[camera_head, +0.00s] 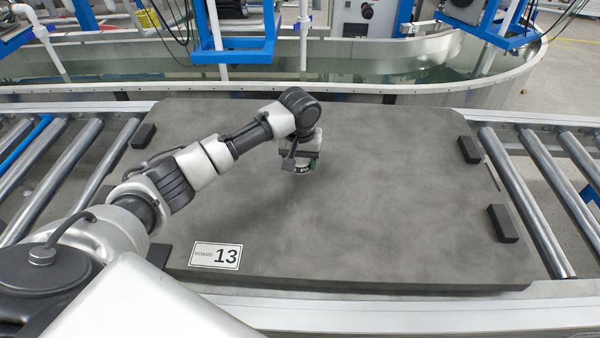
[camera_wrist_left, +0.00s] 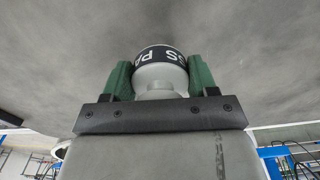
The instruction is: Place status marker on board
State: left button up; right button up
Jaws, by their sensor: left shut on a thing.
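The board (camera_head: 400,190) is a large dark grey slab lying flat across the roller conveyor, with a white label reading 13 (camera_head: 216,255) at its front left. My left gripper (camera_head: 303,161) is over the middle of the board, pointing down. It is shut on the status marker (camera_head: 302,170), which is pale with a black band and white letters. In the left wrist view the marker (camera_wrist_left: 160,72) sits between the two green finger pads of the gripper (camera_wrist_left: 161,82). I cannot tell whether its underside touches the board. My right gripper is not in view.
Small black blocks (camera_head: 502,223) stand along the board's left and right edges. Metal rollers (camera_head: 535,185) run on both sides. A water tank (camera_head: 420,62) with blue-framed equipment is behind the conveyor. The board's surface around the marker is clear.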

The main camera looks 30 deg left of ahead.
aim_at(300, 178)
pick_arm(q)
jog(key=shift+w+a+f, duration=0.15)
jog(key=shift+w+f, duration=0.05)
jog(key=shift+f+b, duration=0.4)
jog(key=shift+f, duration=1.6)
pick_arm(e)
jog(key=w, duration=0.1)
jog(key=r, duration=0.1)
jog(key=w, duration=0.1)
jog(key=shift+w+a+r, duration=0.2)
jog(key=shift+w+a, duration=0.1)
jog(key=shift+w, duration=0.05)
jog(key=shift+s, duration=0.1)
pick_arm(q)
jog(key=o, duration=1)
jog(key=shift+c, duration=0.2)
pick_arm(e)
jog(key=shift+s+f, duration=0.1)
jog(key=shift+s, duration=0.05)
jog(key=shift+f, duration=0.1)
